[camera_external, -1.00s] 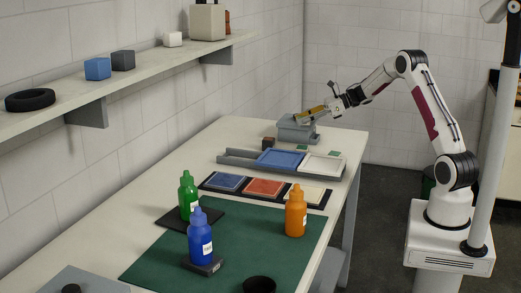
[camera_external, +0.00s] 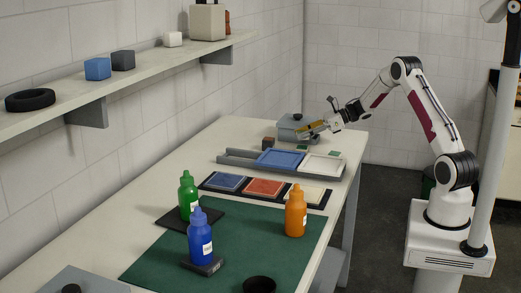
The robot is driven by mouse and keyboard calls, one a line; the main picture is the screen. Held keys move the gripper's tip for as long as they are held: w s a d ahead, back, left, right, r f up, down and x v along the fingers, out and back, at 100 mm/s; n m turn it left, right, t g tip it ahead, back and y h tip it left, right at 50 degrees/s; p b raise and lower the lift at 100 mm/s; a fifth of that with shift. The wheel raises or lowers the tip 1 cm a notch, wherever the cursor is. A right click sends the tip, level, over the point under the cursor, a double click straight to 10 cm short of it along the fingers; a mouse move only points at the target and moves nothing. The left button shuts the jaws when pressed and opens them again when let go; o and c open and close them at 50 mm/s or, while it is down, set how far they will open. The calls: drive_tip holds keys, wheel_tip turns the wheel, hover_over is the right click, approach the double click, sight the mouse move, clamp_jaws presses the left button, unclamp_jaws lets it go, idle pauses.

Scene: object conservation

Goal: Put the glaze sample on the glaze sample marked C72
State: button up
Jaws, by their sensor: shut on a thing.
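My gripper (camera_external: 310,130) is at the far end of the table, in front of a grey lidded box and above the tabletop. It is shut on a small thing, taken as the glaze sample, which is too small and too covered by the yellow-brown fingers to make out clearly. Two small dark green tiles lie below, one on the left (camera_external: 302,150) and one on the right (camera_external: 332,152). They look like glaze samples, but no C72 marking can be read.
A grey rack (camera_external: 236,158) holds a blue tray (camera_external: 280,158) and a white tray (camera_external: 322,165). The grey lidded box (camera_external: 291,124) and a brown block (camera_external: 268,142) stand behind. Blue, red and cream panels lie nearer, then green, blue and orange bottles (camera_external: 296,214).

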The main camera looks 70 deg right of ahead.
sight(303, 147)
drive_tip(key=shift+f, duration=1.75)
drive_tip(key=shift+f, duration=0.15)
drive_tip(key=o, duration=1.1)
drive_tip(key=shift+o, duration=0.2)
drive_tip(key=shift+s+r, duration=0.1)
drive_tip(key=shift+r, duration=0.1)
drive_tip(key=v, duration=1.1)
drive_tip(key=shift+s+d+r, duration=0.1)
drive_tip(key=shift+s+d, duration=0.1)
drive_tip(key=shift+s, duration=0.1)
drive_tip(key=shift+w, duration=0.1)
